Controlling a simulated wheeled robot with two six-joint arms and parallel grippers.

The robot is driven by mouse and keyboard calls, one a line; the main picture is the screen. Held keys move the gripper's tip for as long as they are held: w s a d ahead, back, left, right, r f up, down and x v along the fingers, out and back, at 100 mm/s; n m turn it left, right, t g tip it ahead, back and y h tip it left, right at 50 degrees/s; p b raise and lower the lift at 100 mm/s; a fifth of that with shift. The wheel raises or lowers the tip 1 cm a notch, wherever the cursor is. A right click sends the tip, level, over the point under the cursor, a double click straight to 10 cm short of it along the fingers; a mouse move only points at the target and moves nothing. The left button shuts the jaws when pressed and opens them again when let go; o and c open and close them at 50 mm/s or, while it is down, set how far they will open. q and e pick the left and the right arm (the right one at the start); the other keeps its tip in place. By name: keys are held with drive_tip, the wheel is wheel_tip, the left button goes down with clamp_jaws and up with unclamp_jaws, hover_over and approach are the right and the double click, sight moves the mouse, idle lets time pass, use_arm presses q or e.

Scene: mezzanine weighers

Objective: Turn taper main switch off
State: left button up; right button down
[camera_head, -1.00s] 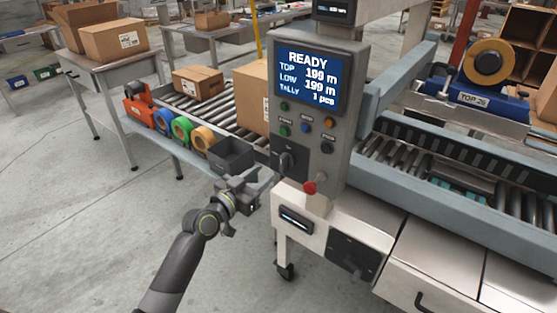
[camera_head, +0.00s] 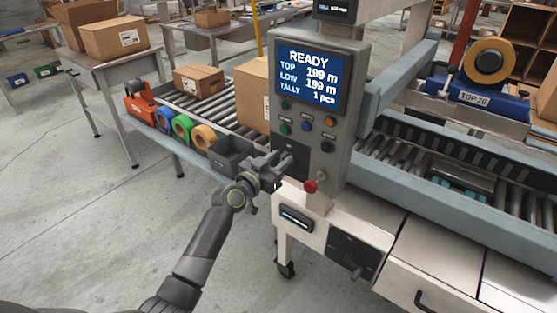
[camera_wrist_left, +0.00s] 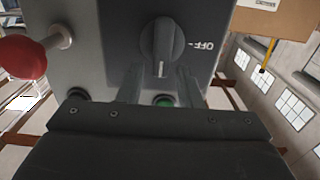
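The taper main switch (camera_wrist_left: 162,47) is a dark rotary knob on a black plate, with a raised grip bar, in the left wrist view. The bar lies upright in that picture; the OFF mark is to its right. My left gripper (camera_wrist_left: 158,82) is open, its two fingers apart below the knob in that view, with gaps to the grip bar. In the head view the left gripper (camera_head: 284,164) is at the lower left of the control panel (camera_head: 345,75) and largely hides the switch. The panel's screen (camera_head: 308,78) reads READY. My right gripper is not in view.
A red mushroom button (camera_head: 311,186) sticks out right of the gripper; it also shows in the wrist view (camera_wrist_left: 22,53). A green button (camera_wrist_left: 163,100) shows between the fingers. A dark grey bin (camera_head: 230,155) and tape rolls (camera_head: 203,137) stand left, close to the gripper.

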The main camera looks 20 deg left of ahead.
use_arm(q)
clamp_jaws()
drive_tip(key=n, duration=0.2)
drive_tip(key=a+n, duration=0.1)
drive_tip(key=n, duration=0.4)
drive_tip(key=shift+w+a+f+b, duration=0.25)
drive_tip(key=shift+f+b, duration=0.05)
drive_tip(key=shift+b, duration=0.05)
drive_tip(key=n, duration=0.3)
drive_tip(key=f+n, duration=0.1)
drive_tip(key=n, duration=0.3)
drive_tip(key=a+f+n, duration=0.1)
drive_tip(key=n, duration=0.2)
drive_tip(key=shift+w+n, duration=0.15)
drive_tip(key=shift+n, duration=0.25)
